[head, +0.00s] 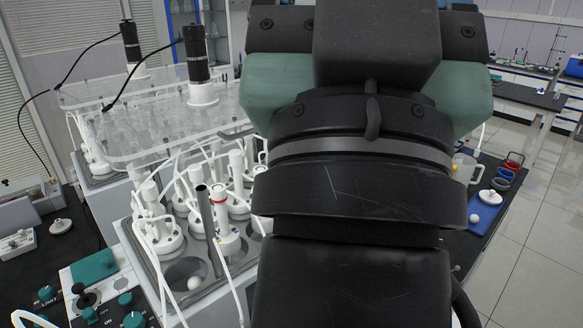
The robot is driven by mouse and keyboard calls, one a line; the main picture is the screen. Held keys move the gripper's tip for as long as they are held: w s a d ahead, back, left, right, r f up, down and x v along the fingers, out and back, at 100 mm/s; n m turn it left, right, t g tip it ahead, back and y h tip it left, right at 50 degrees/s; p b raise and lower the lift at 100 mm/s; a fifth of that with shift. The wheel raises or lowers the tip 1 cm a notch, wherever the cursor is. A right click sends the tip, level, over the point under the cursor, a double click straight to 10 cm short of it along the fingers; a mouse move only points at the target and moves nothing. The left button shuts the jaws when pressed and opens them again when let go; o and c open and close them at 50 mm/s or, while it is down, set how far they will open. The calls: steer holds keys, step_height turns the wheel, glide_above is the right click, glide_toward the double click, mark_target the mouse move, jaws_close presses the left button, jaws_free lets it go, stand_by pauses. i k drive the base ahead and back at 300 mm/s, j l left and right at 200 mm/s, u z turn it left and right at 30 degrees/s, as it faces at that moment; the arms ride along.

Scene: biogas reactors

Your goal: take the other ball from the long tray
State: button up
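A small white ball (474,218) lies at the near left end of the long blue tray (485,219) at the right. A white disc-shaped piece with a knob (490,197) sits on the same tray. Another white ball (194,283) lies in an open round well of the reactor bath (222,277) at the lower left. My arm's end (365,190) fills the middle of the head view, very close to the camera. It stands between the bath and the blue tray in the picture. My fingertips are hidden, so their opening and anything between them cannot be seen.
White reactor vessels (156,222) with tubes crowd the bath. A clear plate with black motors (197,60) stands behind. A clear jug (464,168) and red and dark ring-shaped pieces (512,162) stand near the tray. Open floor lies to the right.

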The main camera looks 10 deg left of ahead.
mark_target(474, 217)
steer(key=i+l+z, duration=0.1)
steer(key=i+l, duration=2.45)
steer(key=i+l+z, duration=0.05)
steer(key=i, duration=0.05)
